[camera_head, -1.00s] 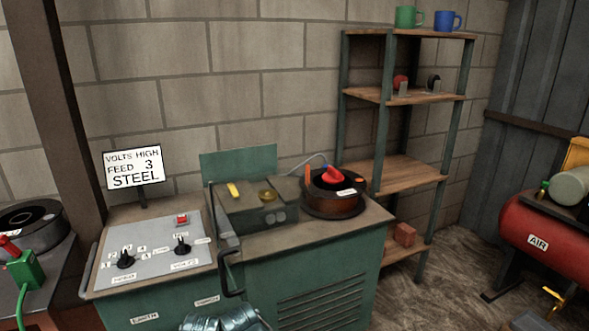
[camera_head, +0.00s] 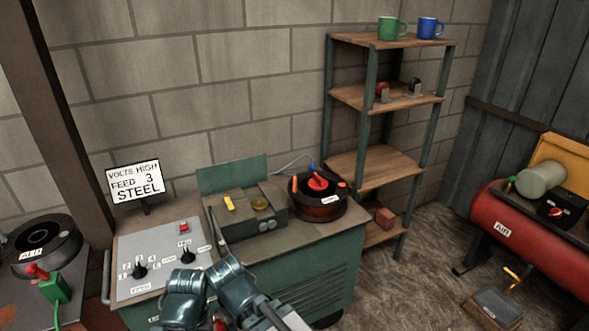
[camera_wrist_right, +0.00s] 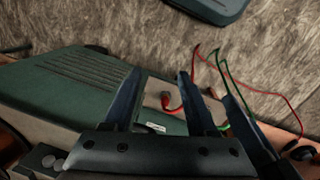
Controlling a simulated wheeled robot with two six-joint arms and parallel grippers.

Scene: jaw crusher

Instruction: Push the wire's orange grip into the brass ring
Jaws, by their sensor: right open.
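The brass ring (camera_head: 260,203) sits on the green feeder box (camera_head: 245,218) on top of the welder cabinet. A small orange piece (camera_head: 342,184), possibly the wire's grip, shows at the right rim of the wire spool (camera_head: 318,207), which has a red hub (camera_head: 318,182). It is apart from the ring, and too small to be sure of. My right gripper (camera_wrist_right: 183,85) is open and empty in the right wrist view, above the floor beside a green cabinet. My left gripper is not seen.
A control panel (camera_head: 160,262) with knobs lies left of the feeder. A yellow piece (camera_head: 229,203) sits on the feeder's left. A shelf (camera_head: 375,165) stands behind right, and a red air tank (camera_head: 520,235) far right. Red and green cables (camera_wrist_right: 222,85) cross the wrist view.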

